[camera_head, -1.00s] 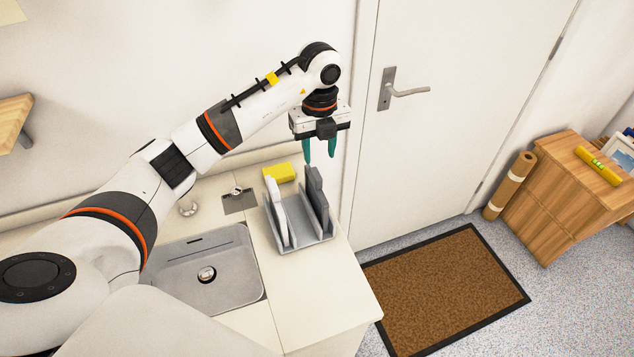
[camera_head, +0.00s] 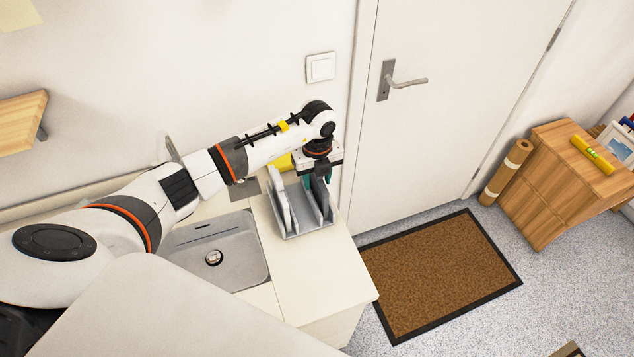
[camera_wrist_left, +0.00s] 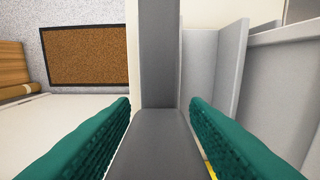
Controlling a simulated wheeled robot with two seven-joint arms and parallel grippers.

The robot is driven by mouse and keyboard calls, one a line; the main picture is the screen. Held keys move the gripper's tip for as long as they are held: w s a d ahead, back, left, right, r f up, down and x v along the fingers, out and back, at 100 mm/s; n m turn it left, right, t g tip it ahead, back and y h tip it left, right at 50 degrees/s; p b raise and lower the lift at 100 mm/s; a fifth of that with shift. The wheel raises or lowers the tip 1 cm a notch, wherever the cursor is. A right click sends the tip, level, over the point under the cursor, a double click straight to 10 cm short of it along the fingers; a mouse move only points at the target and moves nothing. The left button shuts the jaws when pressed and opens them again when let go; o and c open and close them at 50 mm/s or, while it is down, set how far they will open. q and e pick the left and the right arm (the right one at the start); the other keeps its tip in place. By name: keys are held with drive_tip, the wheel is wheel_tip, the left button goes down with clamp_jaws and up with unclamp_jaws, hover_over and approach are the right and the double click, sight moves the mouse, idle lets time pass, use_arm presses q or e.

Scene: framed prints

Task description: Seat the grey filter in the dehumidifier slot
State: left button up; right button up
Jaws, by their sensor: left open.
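The grey filter (camera_head: 325,201) stands upright in the right part of a light grey rack (camera_head: 308,233) on the counter. My left gripper (camera_head: 318,180) is over it, pointing down, with its fingertips partly hidden in the head view. In the left wrist view, the open green fingers of this gripper (camera_wrist_left: 160,108) are on either side of the grey filter (camera_wrist_left: 165,50), with gaps visible. A whitish panel (camera_head: 281,207) stands in the rack to the left. No dehumidifier can be made out. My right gripper is not in view.
A sink (camera_head: 218,262) lies left of the rack. A yellow sponge (camera_head: 284,162) is behind the rack, partly covered by my arm. A closed door (camera_head: 455,120) and a brown doormat (camera_head: 440,275) are to the right. The counter in front of the rack is clear.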

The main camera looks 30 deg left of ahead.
use_arm(q)
clamp_jaws()
drive_tip(key=shift+w, duration=0.1)
